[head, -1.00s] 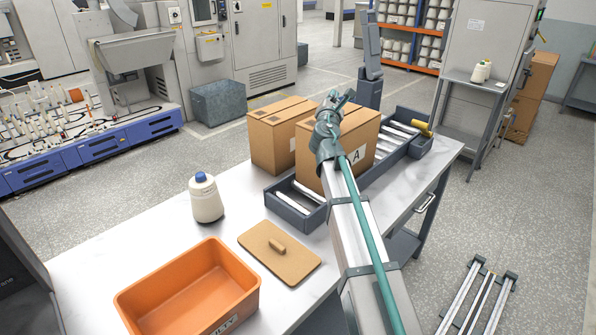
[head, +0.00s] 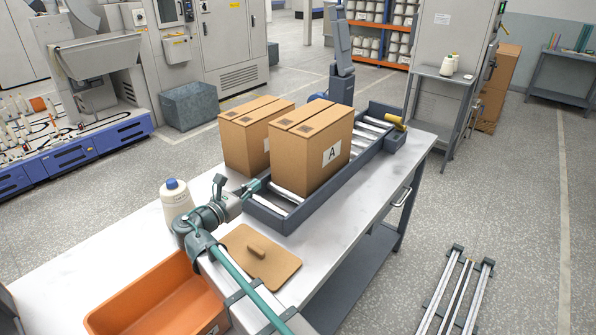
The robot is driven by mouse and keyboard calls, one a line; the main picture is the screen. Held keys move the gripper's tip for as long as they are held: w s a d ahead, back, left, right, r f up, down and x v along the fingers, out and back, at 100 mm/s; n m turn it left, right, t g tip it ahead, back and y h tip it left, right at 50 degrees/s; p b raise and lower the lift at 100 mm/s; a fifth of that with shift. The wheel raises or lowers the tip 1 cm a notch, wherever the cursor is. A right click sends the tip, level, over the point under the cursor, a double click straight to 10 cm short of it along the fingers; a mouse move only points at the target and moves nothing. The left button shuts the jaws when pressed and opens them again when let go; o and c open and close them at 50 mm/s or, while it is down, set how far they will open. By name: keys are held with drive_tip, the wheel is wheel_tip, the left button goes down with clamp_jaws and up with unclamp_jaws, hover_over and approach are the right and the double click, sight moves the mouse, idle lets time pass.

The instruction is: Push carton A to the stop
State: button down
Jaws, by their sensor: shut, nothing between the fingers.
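Carton A (head: 305,160), a tall brown box with a white label marked A, stands upright on the white rollers of a dark grey roller track (head: 278,226). It is nearer the track's front-left end, with bare rollers on both sides. At the far right end is a grey end block (head: 401,139) with a yellow cylinder (head: 394,121) on it; I cannot tell whether this is the stop. My gripper (head: 263,183) is shut and empty, low by the track's front-left end, pointing toward the carton's left side. It appears apart from the carton.
A second brown carton (head: 243,145) stands behind the track, close to carton A. A white bottle or cone with a blue top (head: 176,203) stands beside my arm. The right rollers are clear.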

drive_tip(key=s, duration=0.1)
drive_tip(key=p, duration=0.3)
approach(291, 165)
drive_tip(key=shift+h, duration=0.4)
drive_tip(key=x, duration=0.7)
drive_tip(key=shift+w+a+f, duration=0.1)
drive_tip(key=shift+w+f, duration=0.05)
